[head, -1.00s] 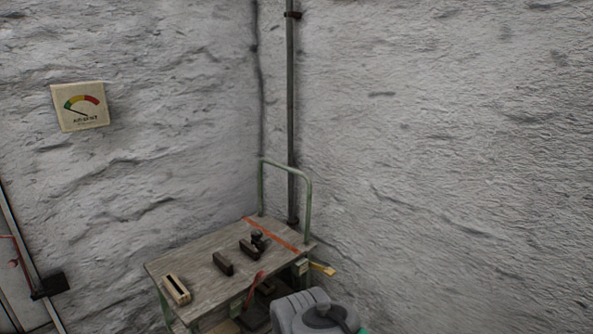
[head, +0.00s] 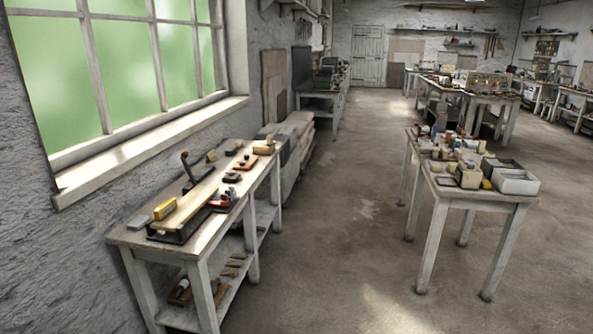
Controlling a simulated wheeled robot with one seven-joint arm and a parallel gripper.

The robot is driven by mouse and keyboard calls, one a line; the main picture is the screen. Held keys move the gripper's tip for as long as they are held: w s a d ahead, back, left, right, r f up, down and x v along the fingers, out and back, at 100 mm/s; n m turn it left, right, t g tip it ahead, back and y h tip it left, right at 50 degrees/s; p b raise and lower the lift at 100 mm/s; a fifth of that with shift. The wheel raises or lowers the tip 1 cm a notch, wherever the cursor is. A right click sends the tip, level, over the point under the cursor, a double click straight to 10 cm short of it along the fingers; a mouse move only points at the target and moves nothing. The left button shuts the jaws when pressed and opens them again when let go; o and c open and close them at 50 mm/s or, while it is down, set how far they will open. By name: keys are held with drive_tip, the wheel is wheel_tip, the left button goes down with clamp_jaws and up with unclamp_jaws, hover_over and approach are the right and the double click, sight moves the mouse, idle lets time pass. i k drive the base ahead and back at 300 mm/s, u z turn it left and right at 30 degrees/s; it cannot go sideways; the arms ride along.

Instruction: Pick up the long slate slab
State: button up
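I cannot pick out a long slate slab for certain in the head view. The near bench (head: 125,236) under the window holds a long pale board (head: 193,203) with a dark base at its near end, a small grey block (head: 138,222) and a yellow piece (head: 165,209). The table on the right (head: 510,197) holds many small pale and dark items, too small to tell apart. My gripper is not in view.
A grey box-like shape and pale sacks (head: 296,128) stand beyond the near bench. More benches (head: 488,98) with clutter stand at the back right. The concrete floor (head: 340,215) between the bench and the right table is clear.

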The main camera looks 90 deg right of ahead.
sight(199, 175)
drive_tip(key=z, duration=2.35)
